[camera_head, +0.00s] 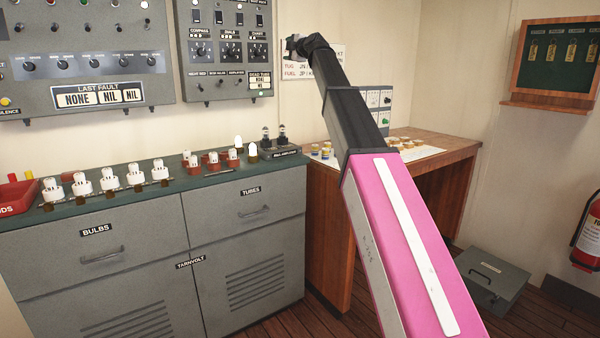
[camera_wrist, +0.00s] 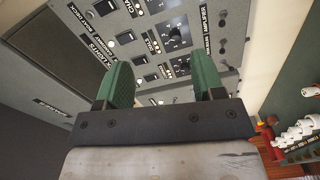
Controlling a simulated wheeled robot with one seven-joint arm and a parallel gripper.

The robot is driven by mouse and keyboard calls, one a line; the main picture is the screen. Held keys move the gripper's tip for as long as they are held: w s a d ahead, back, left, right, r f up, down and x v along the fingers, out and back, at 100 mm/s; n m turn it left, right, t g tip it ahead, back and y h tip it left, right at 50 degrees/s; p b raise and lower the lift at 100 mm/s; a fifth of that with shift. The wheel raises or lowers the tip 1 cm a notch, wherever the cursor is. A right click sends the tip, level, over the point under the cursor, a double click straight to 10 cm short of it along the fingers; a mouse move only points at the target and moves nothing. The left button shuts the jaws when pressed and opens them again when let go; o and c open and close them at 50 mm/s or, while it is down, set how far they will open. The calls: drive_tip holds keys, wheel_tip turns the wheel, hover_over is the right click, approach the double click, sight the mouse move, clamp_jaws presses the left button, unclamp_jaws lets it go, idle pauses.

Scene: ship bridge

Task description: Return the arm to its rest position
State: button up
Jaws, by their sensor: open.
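My pink and black arm (camera_head: 400,240) reaches up from the lower right of the head view, extended toward the wall. My gripper (camera_head: 292,46) is at its far end, high in front of the wall beside the grey switch panel (camera_head: 226,50). In the wrist view my gripper (camera_wrist: 160,85) shows two green fingers spread apart, with nothing held between them. The switch panel (camera_wrist: 150,40) fills the background there, tilted.
A grey cabinet (camera_head: 150,250) with a green top carries white bulbs (camera_head: 108,178) and red holders. A wooden desk (camera_head: 440,160) stands behind my arm. A grey box (camera_head: 485,280) lies on the floor, and a fire extinguisher (camera_head: 588,235) hangs at right.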

drive_tip(key=s+d+f+m+g+h, duration=0.2)
drive_tip(key=s+d+f+m, duration=0.2)
drive_tip(key=f, duration=1.3)
drive_tip(key=s+d+f+m+g+h, duration=0.25)
drive_tip(key=s+f+m, duration=0.2)
drive_tip(key=f, duration=1.25)
drive_tip(key=s+d+f+m+g+h, duration=0.1)
drive_tip(key=s+d+f+m+g, duration=0.3)
drive_tip(key=f, duration=1.3)
drive_tip(key=s+d+f+m+g+h, duration=0.1)
drive_tip(key=s+d+f+m+g, duration=0.1)
drive_tip(key=s+f, duration=0.7)
drive_tip(key=s+d+f+m+g+h, duration=0.2)
drive_tip(key=s+d+f+m, duration=0.3)
drive_tip(key=s+f, duration=0.5)
drive_tip(key=s+d+f+m+g+h, duration=0.1)
drive_tip(key=s+d+f+m+g, duration=0.1)
drive_tip(key=s+d+f, duration=0.3)
drive_tip(key=s+f+m, duration=0.1)
drive_tip(key=s+f, duration=0.3)
drive_tip(key=s, duration=0.4)
drive_tip(key=shift+d+f, duration=0.35)
drive_tip(key=shift+f, duration=0.05)
drive_tip(key=shift+g+h, duration=0.25)
